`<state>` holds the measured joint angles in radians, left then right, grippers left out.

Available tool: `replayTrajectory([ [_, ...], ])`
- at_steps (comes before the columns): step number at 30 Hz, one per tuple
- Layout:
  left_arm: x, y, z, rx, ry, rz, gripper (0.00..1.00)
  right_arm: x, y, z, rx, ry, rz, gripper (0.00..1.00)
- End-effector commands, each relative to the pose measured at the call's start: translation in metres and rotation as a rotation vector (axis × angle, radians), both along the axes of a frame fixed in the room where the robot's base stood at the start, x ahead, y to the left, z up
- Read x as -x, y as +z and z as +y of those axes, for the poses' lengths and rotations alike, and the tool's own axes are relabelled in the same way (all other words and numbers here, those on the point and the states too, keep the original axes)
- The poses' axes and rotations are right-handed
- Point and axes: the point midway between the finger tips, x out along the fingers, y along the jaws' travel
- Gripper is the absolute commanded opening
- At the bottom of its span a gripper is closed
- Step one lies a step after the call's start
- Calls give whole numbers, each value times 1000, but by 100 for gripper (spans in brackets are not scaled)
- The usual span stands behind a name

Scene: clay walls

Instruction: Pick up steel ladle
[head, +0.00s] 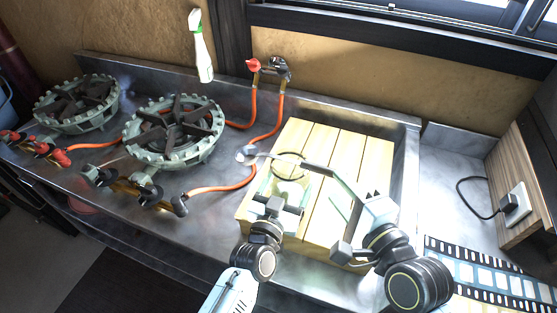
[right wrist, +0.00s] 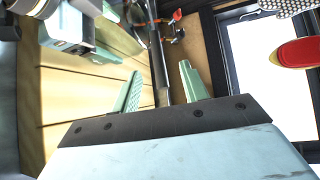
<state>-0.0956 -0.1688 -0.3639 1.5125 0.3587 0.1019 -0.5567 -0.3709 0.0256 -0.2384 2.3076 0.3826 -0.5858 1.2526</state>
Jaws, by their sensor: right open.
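The steel ladle (head: 318,167) shows above the slatted wooden board, its round bowl at the left and its dark handle running right toward my right gripper. My right gripper (head: 334,187) is open over the board, near the handle's right end. In the right wrist view the ladle's handle (right wrist: 157,55) runs up between the two spread pale green fingers, apart from both. The handle's near end is close to the palm. My left gripper (head: 285,186) appears open over the board's left part, below the ladle in the head view. A dark ring near its fingers is unclear.
The wooden board (head: 372,160) lies in the metal counter. Two gas burners (head: 175,130) with orange hoses and valves (head: 268,67) stand to the left. A spray bottle (head: 201,50) is at the back wall. A socket with a black cable (head: 512,205) is at the right.

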Motion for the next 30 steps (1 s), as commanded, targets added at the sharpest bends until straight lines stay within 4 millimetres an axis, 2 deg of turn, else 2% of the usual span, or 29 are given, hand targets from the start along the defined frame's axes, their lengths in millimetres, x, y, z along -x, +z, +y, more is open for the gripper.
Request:
replayTrajectory([
  [3,0,0,0,-2,0,0,43,-16,-3,8,0,1,0,44],
  [9,0,0,0,-2,0,0,43,-28,-6,13,1,1,0,44],
  [18,0,0,0,-2,0,0,43,-64,-15,31,2,1,0,44],
  [27,0,0,0,-2,1,0,43,-69,-16,33,2,1,0,44],
  [30,0,0,0,-2,0,0,43,-69,-16,33,2,1,0,32],
])
